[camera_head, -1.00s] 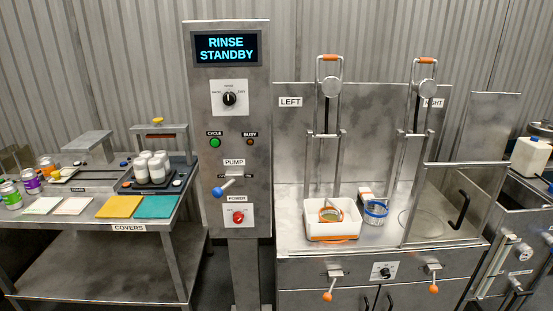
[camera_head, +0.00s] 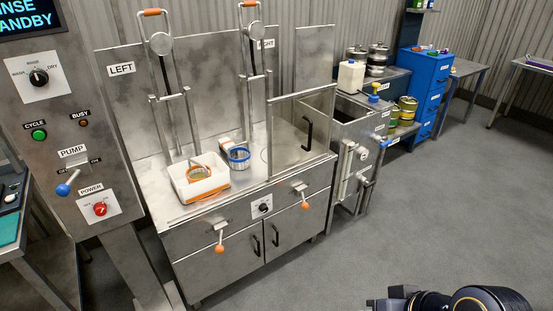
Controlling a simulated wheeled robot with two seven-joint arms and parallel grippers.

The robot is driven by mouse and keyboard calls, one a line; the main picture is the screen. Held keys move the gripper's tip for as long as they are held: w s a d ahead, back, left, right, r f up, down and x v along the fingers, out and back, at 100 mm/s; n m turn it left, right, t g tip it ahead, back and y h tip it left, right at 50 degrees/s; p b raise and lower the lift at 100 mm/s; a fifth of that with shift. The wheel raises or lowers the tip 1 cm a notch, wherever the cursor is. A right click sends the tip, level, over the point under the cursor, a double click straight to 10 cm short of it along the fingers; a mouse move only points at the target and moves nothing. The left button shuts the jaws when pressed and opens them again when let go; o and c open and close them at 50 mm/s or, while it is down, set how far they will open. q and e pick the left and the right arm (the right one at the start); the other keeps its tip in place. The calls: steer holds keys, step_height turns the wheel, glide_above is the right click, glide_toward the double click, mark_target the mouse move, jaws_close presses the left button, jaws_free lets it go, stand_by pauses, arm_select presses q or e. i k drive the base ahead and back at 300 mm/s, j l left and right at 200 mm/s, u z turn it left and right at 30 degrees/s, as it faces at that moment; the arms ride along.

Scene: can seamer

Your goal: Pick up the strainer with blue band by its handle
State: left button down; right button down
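The strainer with blue band (camera_head: 239,157) stands on the steel counter, just right of a white tray (camera_head: 203,189). An orange-banded strainer (camera_head: 198,174) sits in that tray. The blue-banded strainer's handle is hard to make out at this size; a white and orange piece (camera_head: 225,145) shows just behind it. A dark part of my own arm shows at the bottom right edge, far from the strainer. I cannot make out fingertips of either gripper.
The control panel (camera_head: 65,130) stands at the left. Two upright lever frames, LEFT and RIGHT, rise behind the strainers. A clear guard panel (camera_head: 303,125) stands right of the blue strainer. Orange-knobbed valves (camera_head: 220,248) project from the counter front. Grey floor (camera_head: 400,220) is open at right.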

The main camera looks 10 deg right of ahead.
mark_target(240, 164)
steer(key=i+u, duration=0.35)
steer(key=i, duration=0.2)
steer(key=i+l+u, duration=0.1)
steer(key=i+u, duration=0.25)
steer(key=i, duration=0.25)
steer(key=i+l+u, duration=0.35)
steer(key=i, duration=0.15)
steer(key=i+j, duration=0.05)
steer(key=j, duration=0.05)
